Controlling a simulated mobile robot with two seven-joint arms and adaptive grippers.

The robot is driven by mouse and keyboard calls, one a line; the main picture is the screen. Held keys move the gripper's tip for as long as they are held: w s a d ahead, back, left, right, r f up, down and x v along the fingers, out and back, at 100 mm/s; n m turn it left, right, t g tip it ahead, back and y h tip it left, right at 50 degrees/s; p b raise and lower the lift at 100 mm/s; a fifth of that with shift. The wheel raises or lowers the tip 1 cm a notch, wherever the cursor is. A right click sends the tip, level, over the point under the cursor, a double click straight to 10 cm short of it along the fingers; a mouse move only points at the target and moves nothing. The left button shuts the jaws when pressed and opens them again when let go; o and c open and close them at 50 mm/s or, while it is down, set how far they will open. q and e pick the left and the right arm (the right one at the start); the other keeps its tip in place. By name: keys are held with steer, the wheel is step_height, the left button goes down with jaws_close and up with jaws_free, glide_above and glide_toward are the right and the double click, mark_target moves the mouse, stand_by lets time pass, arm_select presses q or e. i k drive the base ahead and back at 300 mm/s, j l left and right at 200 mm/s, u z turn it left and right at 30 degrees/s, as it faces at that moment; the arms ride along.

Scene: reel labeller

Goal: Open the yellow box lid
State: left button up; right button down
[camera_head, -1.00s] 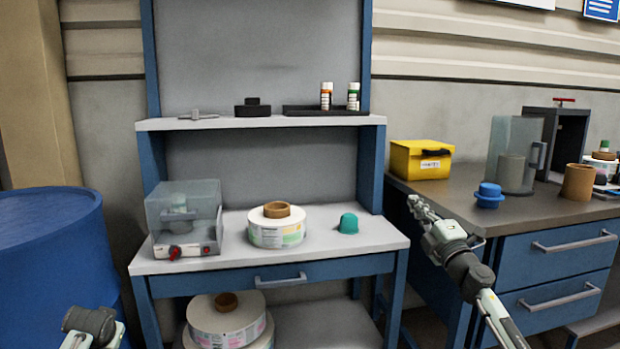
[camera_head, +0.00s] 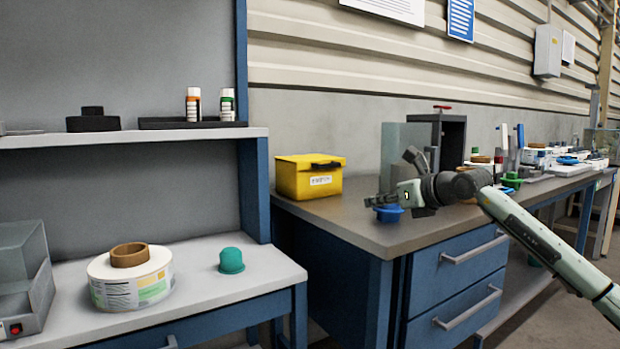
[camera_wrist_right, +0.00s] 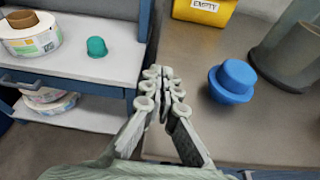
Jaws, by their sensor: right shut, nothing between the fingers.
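The yellow box (camera_head: 308,178) stands at the back left of the dark-topped bench, with its lid down, a dark latch at the lid's front edge and a white label on its front. Its lower front also shows at the top of the right wrist view (camera_wrist_right: 205,9). My right gripper (camera_head: 372,201) is over the bench, in front of and to the right of the box, apart from it. In the right wrist view its fingers (camera_wrist_right: 165,75) are together with nothing between them. My left gripper is not in view.
A blue knobbed piece (camera_wrist_right: 232,80) stands on the bench close to my right gripper. A dark open-fronted cabinet (camera_head: 440,138) stands farther right. The white workbench (camera_head: 200,305) at left holds a label reel (camera_head: 130,278) and a green cap (camera_head: 231,261).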

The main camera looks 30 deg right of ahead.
mark_target(315, 161)
steer(key=i+l, duration=0.2)
steer(key=i, duration=0.2)
steer(key=i+l, duration=0.2)
steer(key=i, duration=0.25)
